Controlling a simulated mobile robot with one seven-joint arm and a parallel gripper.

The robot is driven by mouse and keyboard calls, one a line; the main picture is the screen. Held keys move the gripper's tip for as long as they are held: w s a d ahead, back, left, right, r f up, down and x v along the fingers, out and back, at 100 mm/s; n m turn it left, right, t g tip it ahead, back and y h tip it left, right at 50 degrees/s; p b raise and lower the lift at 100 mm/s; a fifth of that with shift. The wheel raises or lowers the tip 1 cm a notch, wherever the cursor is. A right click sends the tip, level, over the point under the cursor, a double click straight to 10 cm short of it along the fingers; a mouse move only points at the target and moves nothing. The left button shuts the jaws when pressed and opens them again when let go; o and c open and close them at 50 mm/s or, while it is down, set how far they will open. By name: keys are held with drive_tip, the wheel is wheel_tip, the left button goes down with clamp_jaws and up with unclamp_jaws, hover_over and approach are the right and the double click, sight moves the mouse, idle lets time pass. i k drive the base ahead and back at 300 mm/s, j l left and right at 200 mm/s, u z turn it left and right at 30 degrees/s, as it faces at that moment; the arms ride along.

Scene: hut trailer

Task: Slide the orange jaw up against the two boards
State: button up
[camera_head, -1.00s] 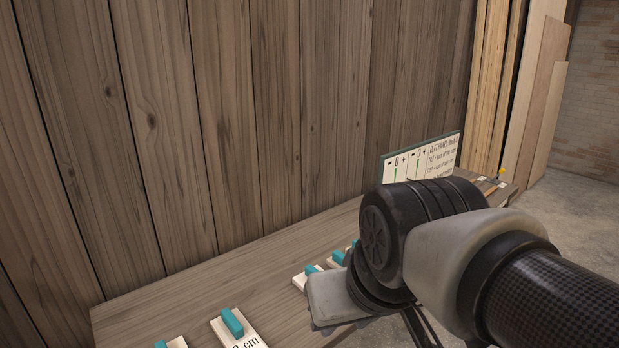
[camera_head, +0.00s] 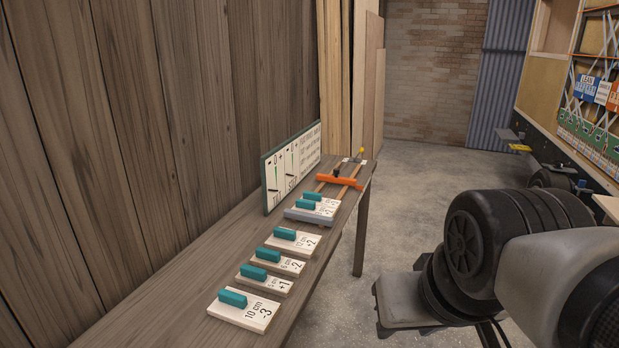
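The orange jaw (camera_head: 339,181) is a bar lying across two brown rails near the far end of the bench. On the near side of it, two pale boards with teal grips, a farther one (camera_head: 329,203) and a nearer one (camera_head: 322,210), lie side by side by a grey bar (camera_head: 306,217). A short stretch of rail shows between the orange jaw and the farther board, so they look apart. My arm fills the lower right, off the bench; its gripper fingers do not show.
Several loose labelled boards with teal grips, such as the 10 cm one (camera_head: 244,309), lie along the near wooden bench (camera_head: 190,300).

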sight(335, 179)
drive_tip(key=i+l, duration=0.3)
drive_tip(key=i, duration=0.2)
drive_tip(key=i+l, duration=0.3)
drive_tip(key=i, duration=0.2)
drive_tip(key=i+l, duration=0.25)
drive_tip(key=i, duration=0.25)
drive_tip(key=i+l, duration=0.3)
drive_tip(key=i, duration=0.2)
drive_tip(key=i+l, duration=0.3)
drive_tip(key=i, duration=0.2)
drive_tip(key=i+l, duration=0.3)
drive_tip(key=i, duration=0.2)
